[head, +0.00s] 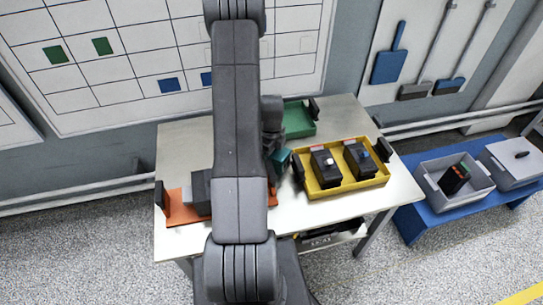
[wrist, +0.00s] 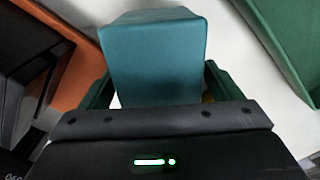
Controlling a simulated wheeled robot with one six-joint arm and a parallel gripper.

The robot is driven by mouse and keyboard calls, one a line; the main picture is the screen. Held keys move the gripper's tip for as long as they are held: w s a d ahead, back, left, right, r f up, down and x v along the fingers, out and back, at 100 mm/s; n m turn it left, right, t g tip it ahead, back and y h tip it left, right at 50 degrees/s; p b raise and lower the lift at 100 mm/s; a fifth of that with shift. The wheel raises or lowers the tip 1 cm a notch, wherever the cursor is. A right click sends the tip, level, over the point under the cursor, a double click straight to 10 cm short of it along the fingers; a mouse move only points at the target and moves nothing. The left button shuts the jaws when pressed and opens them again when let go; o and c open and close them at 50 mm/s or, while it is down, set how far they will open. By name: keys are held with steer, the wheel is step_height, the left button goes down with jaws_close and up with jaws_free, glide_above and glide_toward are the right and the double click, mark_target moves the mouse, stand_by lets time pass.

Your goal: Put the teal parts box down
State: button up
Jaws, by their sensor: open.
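The teal parts box (wrist: 152,55) fills the middle of the wrist view, between the two fingers of my gripper (wrist: 158,88). The fingers are open and stand on either side of it. In the head view a small part of the teal box (head: 282,159) shows just right of my arm, over the worktable (head: 185,145), between the orange tray (head: 181,208) and the yellow tray (head: 347,186). My arm hides most of the gripper there. The underside of the box is hidden, so its contact with the table cannot be seen.
A green tray (head: 299,118) lies behind the box. The yellow tray holds two black breakers (head: 326,168). Dark blocks stand at the orange tray. A blue bench (head: 414,222) with grey bins (head: 452,180) is to the right. The table's back left and front right are bare.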

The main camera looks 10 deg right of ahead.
steer(key=c, duration=1.4)
steer(key=shift+r, duration=0.15)
step_height(320, 180, up, 18)
steer(key=shift+f+b, duration=0.15)
steer(key=shift+b, duration=0.5)
